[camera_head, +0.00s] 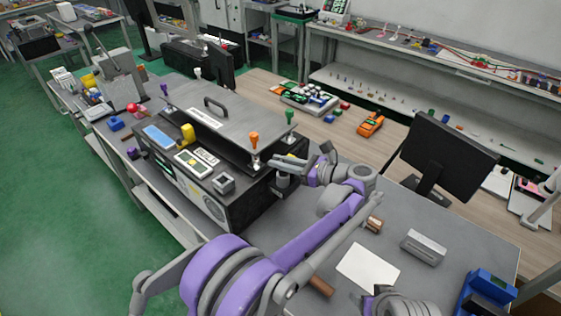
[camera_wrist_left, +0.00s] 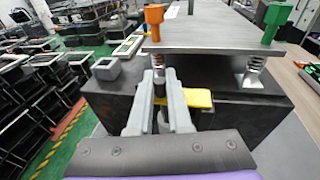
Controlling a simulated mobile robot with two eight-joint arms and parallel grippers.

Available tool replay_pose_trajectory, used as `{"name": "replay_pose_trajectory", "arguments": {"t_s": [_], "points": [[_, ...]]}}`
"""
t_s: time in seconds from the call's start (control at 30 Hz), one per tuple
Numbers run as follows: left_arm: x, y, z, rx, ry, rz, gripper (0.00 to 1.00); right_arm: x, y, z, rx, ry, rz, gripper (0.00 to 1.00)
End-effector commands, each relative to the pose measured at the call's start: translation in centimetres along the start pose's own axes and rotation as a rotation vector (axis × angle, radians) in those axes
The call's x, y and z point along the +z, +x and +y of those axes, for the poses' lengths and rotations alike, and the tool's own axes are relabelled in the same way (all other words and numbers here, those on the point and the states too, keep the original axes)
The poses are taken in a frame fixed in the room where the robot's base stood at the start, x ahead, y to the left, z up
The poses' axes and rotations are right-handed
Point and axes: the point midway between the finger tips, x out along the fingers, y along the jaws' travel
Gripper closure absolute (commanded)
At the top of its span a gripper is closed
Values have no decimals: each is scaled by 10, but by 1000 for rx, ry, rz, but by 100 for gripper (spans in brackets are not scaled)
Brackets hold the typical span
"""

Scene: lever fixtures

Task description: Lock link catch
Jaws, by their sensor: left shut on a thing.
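A black box (camera_head: 245,210) with a grey lid plate (camera_head: 215,122) stands on the bench. In the left wrist view, a yellow piece (camera_wrist_left: 199,98) shows at the box's end face, below the lid, right beside my fingers. It may be part of the link catch; the gripper hides it in the head view. My left gripper (camera_head: 284,168) is at that end face, below the orange knob (camera_head: 254,139) and green knob (camera_head: 290,117). In the left wrist view, its fingers (camera_wrist_left: 162,82) are closed on a thin dark part that is mostly hidden.
A yellow part (camera_head: 188,134) sits at the box's long side. A lid handle (camera_head: 215,104) stands on top. A monitor (camera_head: 440,160), a white sheet (camera_head: 368,265) and a grey block (camera_head: 423,247) are to the right. A grey piece of my other arm shows at the bottom edge.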

Motion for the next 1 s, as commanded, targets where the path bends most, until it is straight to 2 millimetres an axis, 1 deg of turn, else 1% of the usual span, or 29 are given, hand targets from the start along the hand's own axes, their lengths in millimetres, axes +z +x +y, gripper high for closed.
{"name": "replay_pose_trajectory", "arguments": {"t_s": [0.1, 0.13, 0.27, 0.3, 0.57, 0.67, 0.77, 1.0], "points": [[-1, 0, 0, 1, 1, 2, 100, 0, 0, 0, 0, 0, 0, 33], [-1, 0, 0, 1, 1, 2, 78, 0, 0, 0, 0, 0, 0, 33], [-1, 0, 0, 1, 1, 2, 54, 0, 0, 0, 0, 0, 0, 33], [-1, 0, 0, 1, 1, 2, 53, 0, 0, 0, 0, 0, 0, 33], [0, -1, 0, 0, 1, 1, 53, 0, 0, 0, 0, 0, 0, 33], [-1, -7, 0, -1, 2, 1, 53, 1, 1, 0, 0, 0, -1, 33], [-2, -21, 0, -3, 3, 2, 53, 4, 3, 0, 0, 0, -4, 33], [-2, -70, -1, -3, 2, 2, 53, 11, 9, 0, 0, 0, -10, 33]]}}
